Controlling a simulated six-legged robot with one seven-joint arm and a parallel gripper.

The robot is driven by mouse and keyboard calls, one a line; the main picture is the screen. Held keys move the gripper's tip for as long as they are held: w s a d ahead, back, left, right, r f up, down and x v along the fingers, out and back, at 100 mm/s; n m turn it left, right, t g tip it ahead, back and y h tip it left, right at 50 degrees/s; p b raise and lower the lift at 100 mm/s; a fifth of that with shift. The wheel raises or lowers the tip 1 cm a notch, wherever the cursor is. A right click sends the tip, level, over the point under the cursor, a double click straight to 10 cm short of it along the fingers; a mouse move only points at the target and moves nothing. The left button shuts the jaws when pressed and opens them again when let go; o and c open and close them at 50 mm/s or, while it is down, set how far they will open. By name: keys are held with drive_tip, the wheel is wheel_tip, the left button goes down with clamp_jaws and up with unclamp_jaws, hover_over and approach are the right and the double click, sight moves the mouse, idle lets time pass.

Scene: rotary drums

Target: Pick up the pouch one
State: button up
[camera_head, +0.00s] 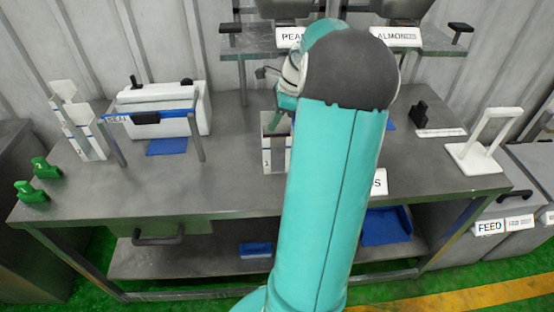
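A white pouch (267,157) with a blue stripe and a small mark like a "1" stands upright near the middle of the grey table. Its right part is hidden behind my teal arm. My gripper (277,122) is at the top of this pouch, pointing down. Its fingers are small and partly hidden, so I cannot tell whether they are open or shut, or whether they touch the pouch.
A white stand (478,155) is at right. A raised shelf with a label reading ALMONDS (396,37) stands behind.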

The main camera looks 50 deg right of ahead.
clamp_jaws()
drive_tip(key=shift+r, duration=0.15)
idle(1.3)
